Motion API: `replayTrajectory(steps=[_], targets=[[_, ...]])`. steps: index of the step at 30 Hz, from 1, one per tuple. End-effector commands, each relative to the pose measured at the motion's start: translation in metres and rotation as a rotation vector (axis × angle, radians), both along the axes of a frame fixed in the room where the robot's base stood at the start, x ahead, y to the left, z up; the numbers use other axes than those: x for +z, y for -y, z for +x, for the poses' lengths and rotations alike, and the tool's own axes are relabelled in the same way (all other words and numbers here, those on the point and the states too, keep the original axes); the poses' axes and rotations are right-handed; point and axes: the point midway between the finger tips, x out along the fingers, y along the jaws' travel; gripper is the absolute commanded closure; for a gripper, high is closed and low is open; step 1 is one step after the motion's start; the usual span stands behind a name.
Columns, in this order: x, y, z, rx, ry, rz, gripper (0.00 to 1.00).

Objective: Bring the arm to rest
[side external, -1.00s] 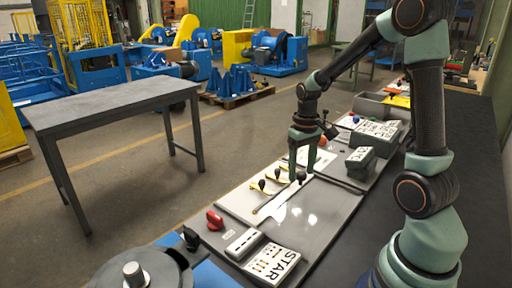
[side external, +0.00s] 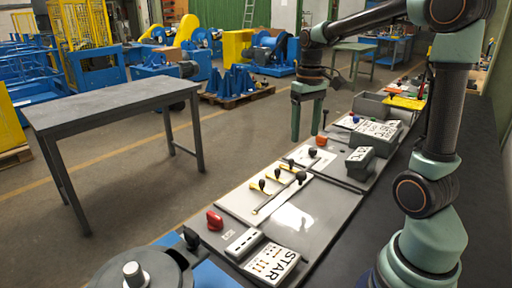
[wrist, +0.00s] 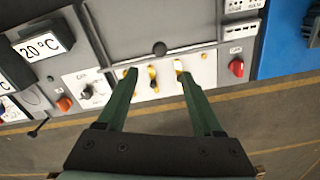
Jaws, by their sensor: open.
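My gripper (side external: 307,134) hangs above the far part of the control console, fingers pointing down, open and empty. The wrist view also shows my gripper (wrist: 157,78), its two green fingers apart. Between and beyond the fingers, the wrist view shows a white panel with yellow levers (wrist: 153,74) and dark knobs. In the side view the levers (side external: 262,186) stand on the console's white plate, lower than my gripper and apart from it. A long dark-knobbed lever (side external: 301,178) is beside them.
A red knob (side external: 215,220) and a START label box (side external: 275,264) are at the console's near end. An orange knob (side external: 321,141) and a temperature display box (side external: 361,160) are farther along. A grey table (side external: 110,102) stands left, across open floor.

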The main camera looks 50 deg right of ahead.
Motion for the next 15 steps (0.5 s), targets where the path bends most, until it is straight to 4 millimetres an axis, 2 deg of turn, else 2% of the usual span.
replayTrajectory(steps=[11, 15], targets=[[0.003, -0.001, 0.0, 0.001, 0.001, 0.0, 0.32], [0.007, -0.013, -0.001, 0.025, 0.033, -0.014, 0.32]])
